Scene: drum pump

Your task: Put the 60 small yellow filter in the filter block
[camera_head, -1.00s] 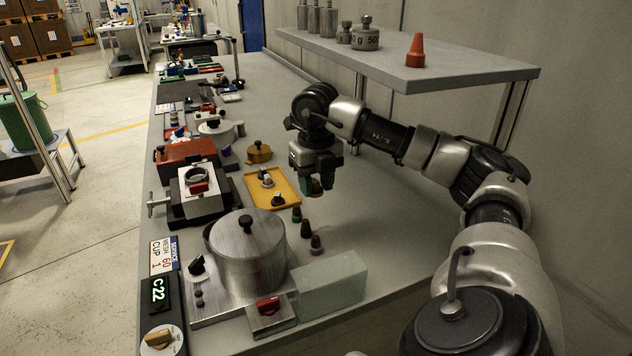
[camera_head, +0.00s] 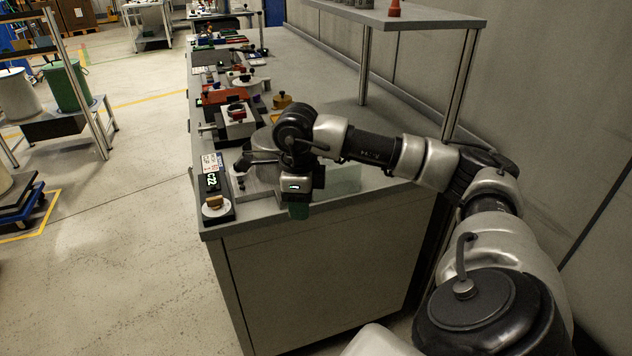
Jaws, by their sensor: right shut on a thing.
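My right gripper (camera_head: 298,209) hangs over the bench's near edge, in front of the metal drum. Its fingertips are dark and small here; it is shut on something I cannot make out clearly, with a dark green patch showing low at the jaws. My left gripper is not in view. The metal drum (camera_head: 262,141) is mostly hidden behind my right wrist. I cannot pick out the yellow filter or tell which thing is the filter block. A silver block with a red part on top (camera_head: 238,114) stands farther back.
A black C22 display box with a tan knob (camera_head: 213,202) sits at the bench's near left corner. A brass-coloured piece (camera_head: 282,101) stands behind my wrist. A raised shelf (camera_head: 430,18) is at the back right.

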